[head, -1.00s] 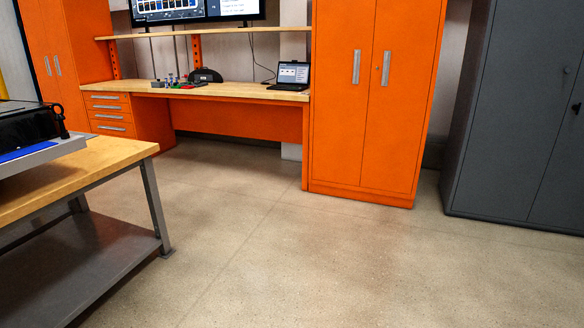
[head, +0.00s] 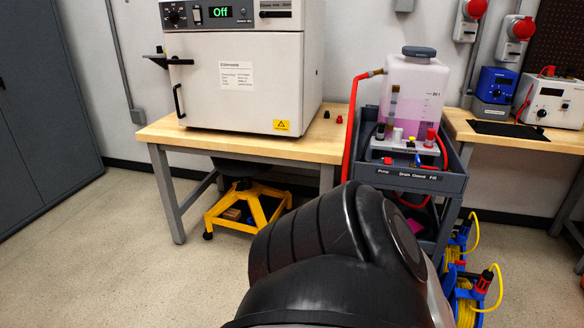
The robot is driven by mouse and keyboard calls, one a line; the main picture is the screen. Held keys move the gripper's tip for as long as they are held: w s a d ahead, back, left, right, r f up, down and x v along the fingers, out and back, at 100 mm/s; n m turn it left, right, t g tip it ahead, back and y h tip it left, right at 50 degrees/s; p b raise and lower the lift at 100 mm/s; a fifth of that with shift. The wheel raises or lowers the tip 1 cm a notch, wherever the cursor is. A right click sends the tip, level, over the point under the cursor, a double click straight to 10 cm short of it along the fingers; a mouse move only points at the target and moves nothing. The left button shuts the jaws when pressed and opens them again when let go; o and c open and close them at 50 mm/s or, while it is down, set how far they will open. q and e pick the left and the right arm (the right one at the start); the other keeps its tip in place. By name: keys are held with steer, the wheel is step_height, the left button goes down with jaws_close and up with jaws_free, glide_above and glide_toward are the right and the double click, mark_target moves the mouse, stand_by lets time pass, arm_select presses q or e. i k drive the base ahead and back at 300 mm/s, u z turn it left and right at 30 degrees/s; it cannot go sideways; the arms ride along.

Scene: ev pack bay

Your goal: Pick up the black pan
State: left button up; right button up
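I cannot make out a black pan for certain. A dark, rounded black object (head: 240,168) shows under the wooden table, above a yellow wheeled frame, and looks more like a stool seat. A flat black mat or sheet (head: 508,131) lies on the right bench. Neither of my grippers is in view. One of my black arm links fills the lower middle of the head view and hides part of the floor and the cart's lower side.
A white oven reading "Off" (head: 245,85) stands on the wooden table (head: 170,135). A grey cart (head: 410,180) carries a pink-liquid tank (head: 415,90). Yellow cable reels (head: 468,290) sit on the floor at right. A dark grey cabinet (head: 45,120) stands left. The floor at lower left is clear.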

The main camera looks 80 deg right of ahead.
mark_target(420, 217)
steer(key=z, duration=4)
steer(key=i, duration=2)
